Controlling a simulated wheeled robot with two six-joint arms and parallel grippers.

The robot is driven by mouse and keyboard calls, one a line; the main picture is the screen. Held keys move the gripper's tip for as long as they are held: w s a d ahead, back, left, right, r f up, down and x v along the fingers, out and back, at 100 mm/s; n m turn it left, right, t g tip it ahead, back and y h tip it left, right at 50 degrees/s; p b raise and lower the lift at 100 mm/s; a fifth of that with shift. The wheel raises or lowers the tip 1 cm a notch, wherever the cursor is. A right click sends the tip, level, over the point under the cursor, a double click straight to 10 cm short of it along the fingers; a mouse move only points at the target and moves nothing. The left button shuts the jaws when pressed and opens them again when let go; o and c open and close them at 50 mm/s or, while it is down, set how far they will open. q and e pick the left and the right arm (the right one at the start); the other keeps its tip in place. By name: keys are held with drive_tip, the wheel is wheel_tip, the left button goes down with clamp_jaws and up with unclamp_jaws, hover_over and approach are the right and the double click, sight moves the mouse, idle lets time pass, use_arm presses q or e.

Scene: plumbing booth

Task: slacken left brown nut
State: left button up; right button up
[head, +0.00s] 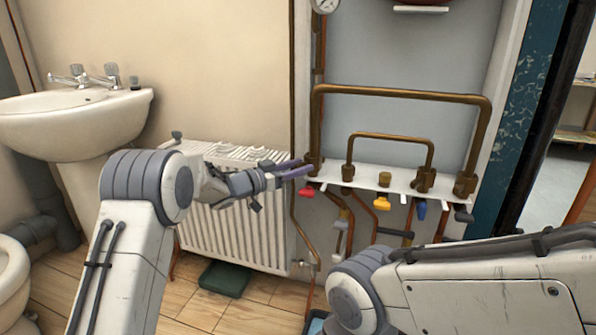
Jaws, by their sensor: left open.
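The left brown nut (314,161) sits at the lower left end of the large bent copper pipe (400,91), on the white rail (366,178). My left gripper (303,168) reaches in from the left over the radiator, its purple-grey fingers open and pointing right at the nut. The fingertips are at or just beside the nut's left side; I cannot tell if they touch it. My right arm crosses the lower right, and its gripper is not in view.
A red valve handle (307,191) hangs just below the nut. More brown fittings and a yellow handle (382,203) and blue handle (420,210) line the rail. The white radiator (232,228) stands below my left gripper. A sink (75,120) is at the left.

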use_arm(q)
clamp_jaws()
